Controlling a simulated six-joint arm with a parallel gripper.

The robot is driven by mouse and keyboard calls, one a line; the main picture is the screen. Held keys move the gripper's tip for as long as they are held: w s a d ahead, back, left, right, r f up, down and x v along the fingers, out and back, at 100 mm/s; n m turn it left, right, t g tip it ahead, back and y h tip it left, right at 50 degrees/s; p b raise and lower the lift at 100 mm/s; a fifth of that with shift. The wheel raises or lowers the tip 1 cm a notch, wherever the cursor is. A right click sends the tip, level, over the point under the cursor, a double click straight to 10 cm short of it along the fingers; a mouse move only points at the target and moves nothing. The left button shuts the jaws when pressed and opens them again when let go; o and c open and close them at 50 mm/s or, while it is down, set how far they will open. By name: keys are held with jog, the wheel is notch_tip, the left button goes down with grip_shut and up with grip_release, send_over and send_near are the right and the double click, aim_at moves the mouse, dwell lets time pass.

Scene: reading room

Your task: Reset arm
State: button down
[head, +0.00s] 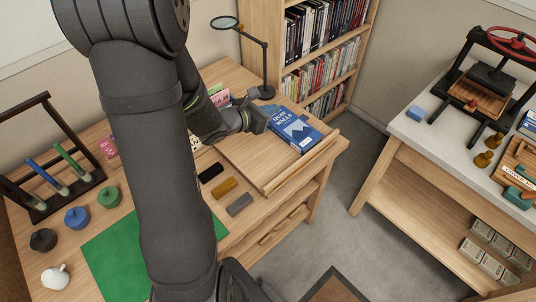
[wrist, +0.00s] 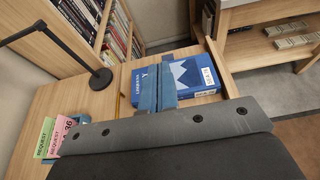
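My gripper (head: 258,119) is at the end of my arm, over the left side of the sloped wooden board on the desk. In the wrist view its two blue-grey fingers (wrist: 157,88) lie side by side with no visible gap or object between them. A blue book (head: 296,132) with a white mountain picture lies on the board, just right of the gripper. In the wrist view the book (wrist: 202,76) shows behind the fingers, which hide part of it. I cannot tell whether the fingers touch it.
A magnifier lamp (head: 266,92) stands behind the gripper near a full bookshelf (head: 287,70). Pink and green cards (wrist: 62,135) stand left. A press table (head: 400,125) stands right.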

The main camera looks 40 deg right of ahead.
jog(key=shift+d, duration=0.1)
jog(key=shift+d+f, duration=0.5)
jog(key=shift+f, duration=0.3)
jog(key=shift+d+f, duration=0.5)
jog(key=shift+f, duration=0.35)
jog(key=shift+d+f, duration=0.5)
jog(key=shift+f, duration=0.3)
jog(key=shift+d, duration=0.1)
